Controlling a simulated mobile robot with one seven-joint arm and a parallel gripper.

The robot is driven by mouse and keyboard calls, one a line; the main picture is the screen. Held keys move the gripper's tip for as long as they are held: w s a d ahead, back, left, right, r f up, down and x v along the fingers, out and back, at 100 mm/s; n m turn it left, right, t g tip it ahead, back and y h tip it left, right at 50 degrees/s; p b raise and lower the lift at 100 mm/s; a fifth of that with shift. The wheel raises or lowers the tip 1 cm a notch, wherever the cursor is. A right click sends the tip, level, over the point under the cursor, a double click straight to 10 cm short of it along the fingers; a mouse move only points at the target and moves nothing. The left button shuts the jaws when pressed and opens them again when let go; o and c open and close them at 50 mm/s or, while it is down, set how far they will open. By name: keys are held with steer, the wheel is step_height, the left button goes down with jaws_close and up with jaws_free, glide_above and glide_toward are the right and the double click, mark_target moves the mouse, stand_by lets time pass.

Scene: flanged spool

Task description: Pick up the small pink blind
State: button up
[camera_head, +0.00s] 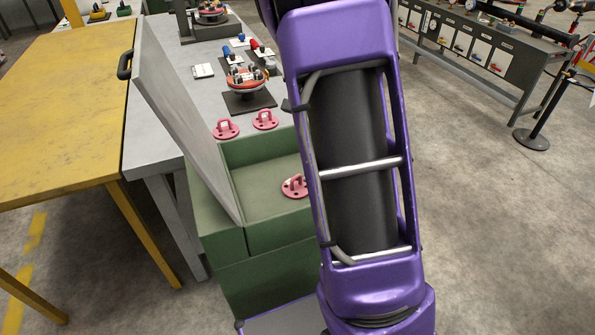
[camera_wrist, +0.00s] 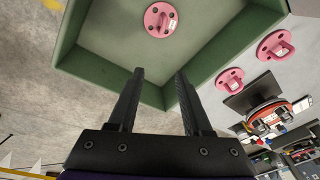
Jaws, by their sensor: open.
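Three pink blinds with raised handles are in view. One pink blind (camera_head: 294,186) lies inside the open green box (camera_head: 222,249), partly covered by my arm in the head view. It also shows on the box floor at the top of the wrist view (camera_wrist: 161,19). The other two, a left blind (camera_head: 226,129) and a right blind (camera_head: 265,119), lie on the grey table just behind the box. In the wrist view these are the nearer blind (camera_wrist: 230,81) and the farther blind (camera_wrist: 277,45). My gripper (camera_wrist: 159,78) is open and empty over the box edge; my arm hides it in the head view.
The box's raised grey lid (camera_head: 185,110) stands at its left. A red flanged spool (camera_head: 247,78) on a dark plate stands farther back on the grey table (camera_head: 160,130). A yellow table (camera_head: 65,100) is at left. Open floor lies at right.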

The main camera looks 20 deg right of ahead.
step_height(320, 180, down, 4)
steer(key=m+y, duration=0.2)
glide_toward(295, 177)
steer(key=shift+g, duration=0.3)
steer(key=f, duration=0.1)
steer(key=w+f, duration=0.1)
steer(key=f, duration=0.1)
steer(key=w+f, duration=0.1)
steer(key=f, duration=0.1)
steer(key=shift+a+b, duration=0.25)
steer(key=shift+b, duration=0.05)
steer(key=f, duration=0.5)
steer(key=shift+w+a+f, duration=0.1)
steer(key=shift+w+f, duration=0.05)
steer(key=shift+w, duration=0.1)
jaws_close()
